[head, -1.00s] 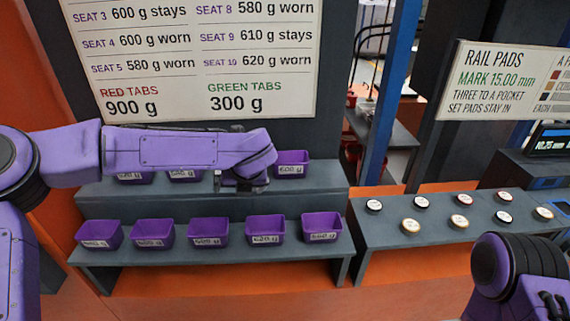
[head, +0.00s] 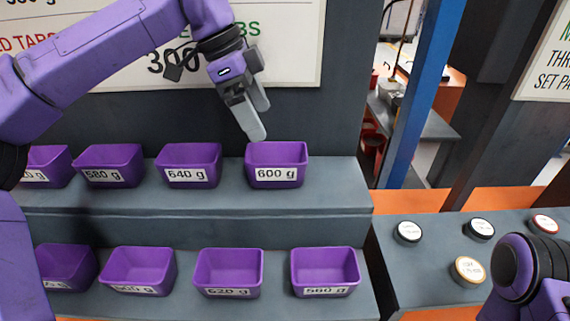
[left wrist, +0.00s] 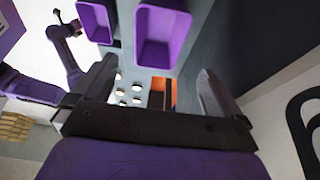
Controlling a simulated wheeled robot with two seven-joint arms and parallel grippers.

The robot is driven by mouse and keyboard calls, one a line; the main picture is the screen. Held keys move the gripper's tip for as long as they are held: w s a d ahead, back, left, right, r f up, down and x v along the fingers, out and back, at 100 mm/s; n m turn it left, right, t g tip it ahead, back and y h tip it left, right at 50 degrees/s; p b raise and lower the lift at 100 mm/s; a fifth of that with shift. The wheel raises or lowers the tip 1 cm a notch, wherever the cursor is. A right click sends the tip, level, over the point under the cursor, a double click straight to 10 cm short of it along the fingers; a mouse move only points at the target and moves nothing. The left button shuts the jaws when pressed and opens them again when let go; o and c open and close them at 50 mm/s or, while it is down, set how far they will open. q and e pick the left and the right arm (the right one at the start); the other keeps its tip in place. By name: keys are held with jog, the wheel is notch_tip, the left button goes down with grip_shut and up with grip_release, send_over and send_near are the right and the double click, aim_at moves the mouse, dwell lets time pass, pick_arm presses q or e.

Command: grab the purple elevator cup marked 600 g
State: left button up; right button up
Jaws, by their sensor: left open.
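The purple cup marked 600 g (head: 276,165) stands upright at the right end of the upper shelf in the head view. My left gripper (head: 259,120) is open and empty, just above and slightly left of this cup, fingers pointing down toward it and apart from it. In the left wrist view, the open fingers (left wrist: 158,82) show with a purple cup (left wrist: 163,35) beyond them; its label is not visible there. My right arm shows at the lower right of the head view. My right gripper (left wrist: 65,24) is small in the left wrist view, its jaws unclear.
A cup marked 640 g (head: 189,165) stands close left of the 600 g one, then a 580 g cup (head: 109,165). A lower shelf (head: 187,290) holds more purple cups. Round pads (head: 408,232) lie on a bench at right. A dark panel and sign (head: 300,40) stand behind.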

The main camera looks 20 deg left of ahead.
aim_at(276, 155)
pick_arm(q)
jog(key=x, duration=1)
jog(key=shift+s+a, duration=0.1)
jog(key=shift+s, duration=0.05)
jog(key=shift+f, duration=0.25)
dwell(0.3)
jog(key=shift+r, duration=0.1)
jog(key=c, duration=1.4)
